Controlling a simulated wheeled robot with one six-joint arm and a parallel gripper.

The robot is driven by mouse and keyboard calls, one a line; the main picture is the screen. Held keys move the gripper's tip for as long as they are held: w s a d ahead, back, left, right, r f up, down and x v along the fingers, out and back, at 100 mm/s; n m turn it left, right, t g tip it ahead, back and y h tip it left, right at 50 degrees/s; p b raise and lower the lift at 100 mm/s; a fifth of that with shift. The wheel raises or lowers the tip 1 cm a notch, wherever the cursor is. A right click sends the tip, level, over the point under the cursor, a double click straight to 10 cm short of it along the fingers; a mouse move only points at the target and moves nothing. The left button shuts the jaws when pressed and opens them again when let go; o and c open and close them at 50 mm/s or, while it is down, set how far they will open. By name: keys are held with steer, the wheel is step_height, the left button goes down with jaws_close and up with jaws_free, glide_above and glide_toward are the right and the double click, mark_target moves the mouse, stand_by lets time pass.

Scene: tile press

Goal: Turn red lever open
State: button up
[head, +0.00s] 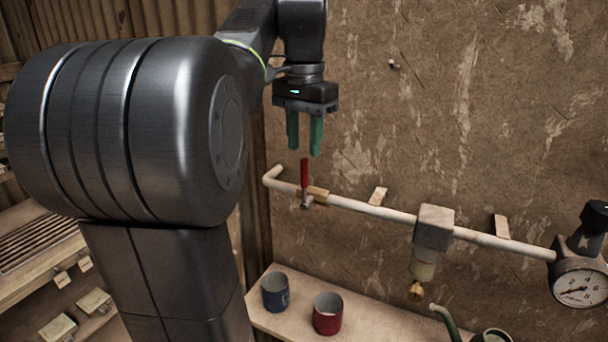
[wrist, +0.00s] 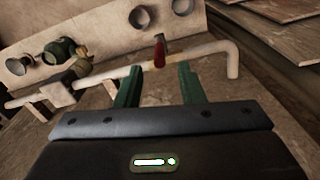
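The red lever (head: 304,173) stands upright on a brass valve (head: 317,194) near the left end of the white pipe. The lever also shows in the wrist view (wrist: 159,50), just beyond my fingertips and between their lines. My gripper (head: 304,150) points down above the lever, with green fingers apart and nothing between them. In the head view the fingertips are close above the lever's top; I cannot tell whether they line up in depth. In the wrist view my gripper (wrist: 156,72) is open, and the valve body is partly hidden.
The white pipe (head: 375,210) runs along the stained wall to a grey filter unit (head: 434,228) and a round gauge (head: 580,287). Below, a shelf (head: 365,318) holds a blue cup (head: 275,292) and a red cup (head: 327,314). The wall space around my gripper is clear.

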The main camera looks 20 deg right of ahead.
mark_target(304, 184)
step_height(304, 184, down, 7)
steer(key=shift+r, duration=0.1)
stand_by(0.3)
jaws_close()
